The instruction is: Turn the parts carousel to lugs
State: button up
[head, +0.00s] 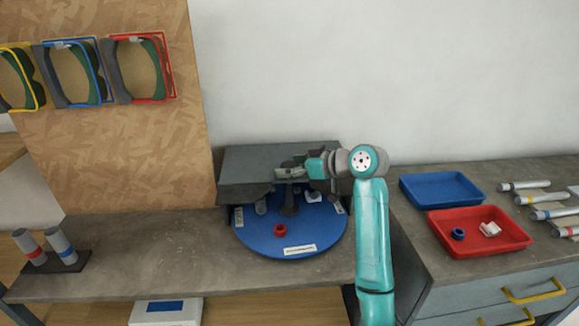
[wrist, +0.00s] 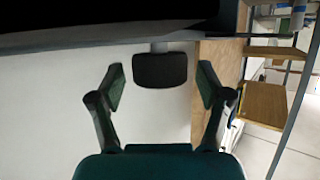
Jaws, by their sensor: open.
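The parts carousel is a round blue disc (head: 275,243) on the bench, with its back under a dark grey hood (head: 240,165). White labels (head: 300,250) lie near its rim; their writing is too small to read. A red ring (head: 280,230) sits on its front part, and a dark upright post (head: 289,208) stands farther back. My gripper (head: 290,174) is above the back of the disc, in front of the hood. In the wrist view its two fingers (wrist: 161,88) are apart. A dark rounded block on a stem (wrist: 160,70) shows between them, untouched.
A blue tray (head: 442,188) and a red tray (head: 480,248) holding small parts stand right of my arm. Marked cylinders (head: 525,186) lie at far right. A stand with two tubes (head: 62,245) is at left. Bare bench (head: 150,255) lies between it and the disc.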

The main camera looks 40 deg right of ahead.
jog(key=shift+w+a+f, duration=0.1)
jog(key=shift+w+f, duration=0.05)
jog(key=shift+w, duration=0.2)
grip_shut()
jog(key=shift+n+g+y, duration=0.5)
jog(key=shift+n+y, duration=0.4)
jog(key=n+g+y, duration=0.1)
jog(key=n+y, duration=0.2)
jog(key=shift+g, duration=0.3)
grip_release()
